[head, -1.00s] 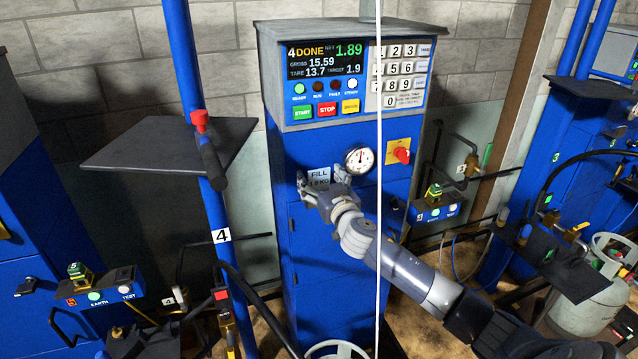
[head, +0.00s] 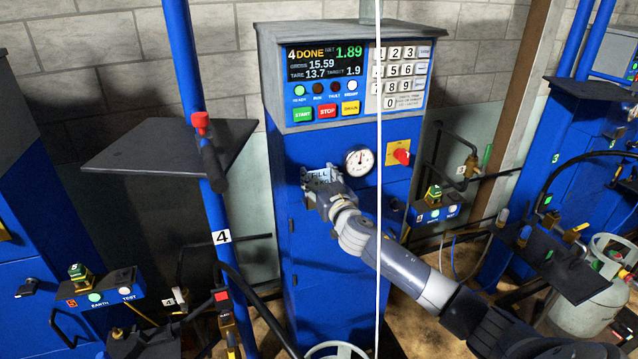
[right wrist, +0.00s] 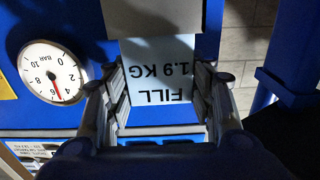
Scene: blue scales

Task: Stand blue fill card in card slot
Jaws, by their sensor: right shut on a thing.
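The blue fill card (head: 319,174) is a pale card marked FILL 1.9 KG, upright against the front of the blue scale cabinet 4. It also shows upside down in the right wrist view (right wrist: 158,75). My right gripper (head: 322,180) is shut on it, with a finger at each side edge (right wrist: 163,95). A dark block (right wrist: 155,18), which looks like the card slot, meets the card's lower end in the wrist view. I cannot tell whether that end is inside it or behind it. In the head view the gripper hides this area. My left gripper is out of view.
A pressure gauge (head: 359,160) and a red knob (head: 401,155) sit just right of the card. The display and keypad (head: 358,80) are above. A blue post with a dark shelf (head: 160,148) stands to the left.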

